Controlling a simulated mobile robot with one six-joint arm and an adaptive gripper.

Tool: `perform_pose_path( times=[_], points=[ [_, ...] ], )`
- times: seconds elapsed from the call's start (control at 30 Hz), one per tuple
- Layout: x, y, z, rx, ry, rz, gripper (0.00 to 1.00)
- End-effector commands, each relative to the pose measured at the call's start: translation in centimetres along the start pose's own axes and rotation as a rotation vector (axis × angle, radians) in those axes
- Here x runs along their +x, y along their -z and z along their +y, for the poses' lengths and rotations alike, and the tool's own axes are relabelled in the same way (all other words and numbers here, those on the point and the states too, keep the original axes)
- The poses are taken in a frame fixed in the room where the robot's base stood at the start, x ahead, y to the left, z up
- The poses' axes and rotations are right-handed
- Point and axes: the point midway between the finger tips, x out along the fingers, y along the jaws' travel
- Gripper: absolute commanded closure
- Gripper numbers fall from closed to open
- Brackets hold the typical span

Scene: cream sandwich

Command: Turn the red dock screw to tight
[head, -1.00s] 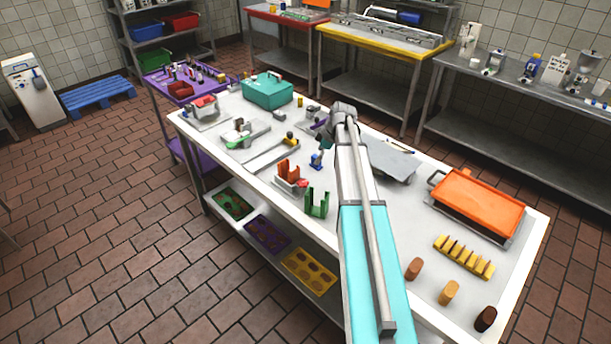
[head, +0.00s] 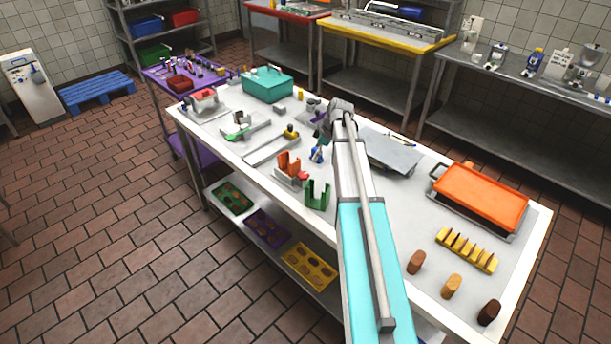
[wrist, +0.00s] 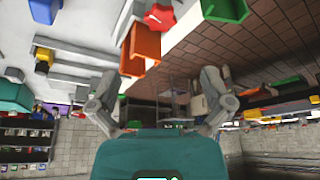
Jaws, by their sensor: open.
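The red dock screw (wrist: 160,17) is a red star-shaped knob at the top of the wrist view, beside an orange bracket (wrist: 141,48). In the head view the red screw (head: 304,176) is a small spot at the base of the orange bracket (head: 289,162), near the table's front edge. My gripper (wrist: 158,80) has its two grey fingers spread wide, with nothing between them. The screw lies beyond the fingertips, not touched. In the head view my arm mostly hides the gripper. The screw's tightness cannot be told.
A green bracket (head: 317,195) stands right of the orange one, and a small blue part (head: 317,153) stands behind. A grey plate (head: 395,155) and an orange tray (head: 480,197) lie right of my arm. A teal box (head: 267,84) stands at the far left end.

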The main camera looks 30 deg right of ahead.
Motion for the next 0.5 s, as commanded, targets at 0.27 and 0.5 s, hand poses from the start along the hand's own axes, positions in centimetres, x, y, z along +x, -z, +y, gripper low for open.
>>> perform_pose_path(
  times=[0.27, 0.5],
  points=[
    [2.8, -0.1, 0.0, -0.001, 0.000, 0.000, 0.00],
    [4.7, -0.2, 0.0, 0.000, 0.000, 0.000, 0.00]
  ],
)
